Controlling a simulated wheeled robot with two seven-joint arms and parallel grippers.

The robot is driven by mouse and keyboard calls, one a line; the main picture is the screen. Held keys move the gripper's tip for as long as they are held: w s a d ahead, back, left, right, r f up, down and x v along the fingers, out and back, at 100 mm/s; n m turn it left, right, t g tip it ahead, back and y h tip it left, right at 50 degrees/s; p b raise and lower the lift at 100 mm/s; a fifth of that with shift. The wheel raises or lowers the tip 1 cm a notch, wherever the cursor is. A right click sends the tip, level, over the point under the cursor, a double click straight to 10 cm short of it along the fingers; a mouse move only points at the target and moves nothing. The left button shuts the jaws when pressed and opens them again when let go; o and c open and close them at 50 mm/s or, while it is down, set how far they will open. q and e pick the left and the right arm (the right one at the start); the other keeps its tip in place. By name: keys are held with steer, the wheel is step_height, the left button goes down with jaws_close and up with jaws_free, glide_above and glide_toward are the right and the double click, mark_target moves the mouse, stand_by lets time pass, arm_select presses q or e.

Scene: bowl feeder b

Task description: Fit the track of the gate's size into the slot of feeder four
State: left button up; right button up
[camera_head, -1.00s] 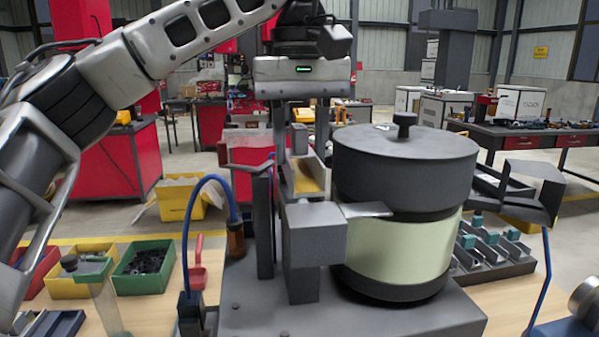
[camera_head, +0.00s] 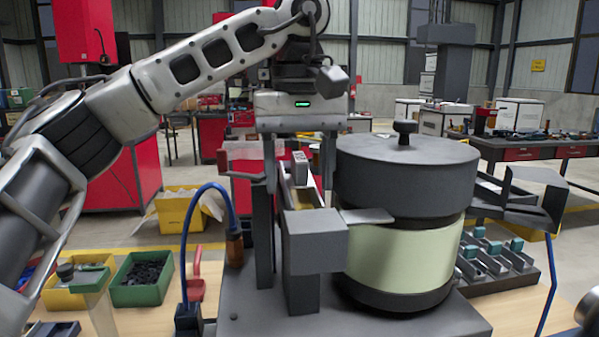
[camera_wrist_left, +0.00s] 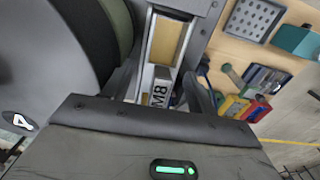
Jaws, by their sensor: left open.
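The bowl feeder (camera_head: 400,253) stands in the middle, a dark lidded bowl with a pale green band. Left of it is a narrow channel (camera_head: 315,193) with a yellowish floor; it also shows in the left wrist view (camera_wrist_left: 166,42). A grey block-like track (camera_head: 300,168) is at the channel's far end; in the wrist view the track (camera_wrist_left: 160,92) is marked M8. I cannot tell whether it is seated. My left gripper (camera_head: 298,185) points down, open, its fingers on both sides of the track. Contact cannot be made out. My right gripper is not in view.
A green bin (camera_head: 142,280) of dark parts and a yellow bin (camera_head: 75,297) stand at left. A red-handled tool (camera_head: 196,287) and a blue cable (camera_head: 188,230) are close to the feeder base. A grey rack (camera_head: 505,275) with teal-topped parts stands at right.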

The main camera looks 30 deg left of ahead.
mark_target(300, 157)
arm_select(q)
step_height(300, 157, up, 10)
steer(key=p, duration=0.4)
steer(key=shift+r+p, duration=0.2)
steer(key=shift+p, duration=0.15)
steer(key=shift+r, duration=0.55)
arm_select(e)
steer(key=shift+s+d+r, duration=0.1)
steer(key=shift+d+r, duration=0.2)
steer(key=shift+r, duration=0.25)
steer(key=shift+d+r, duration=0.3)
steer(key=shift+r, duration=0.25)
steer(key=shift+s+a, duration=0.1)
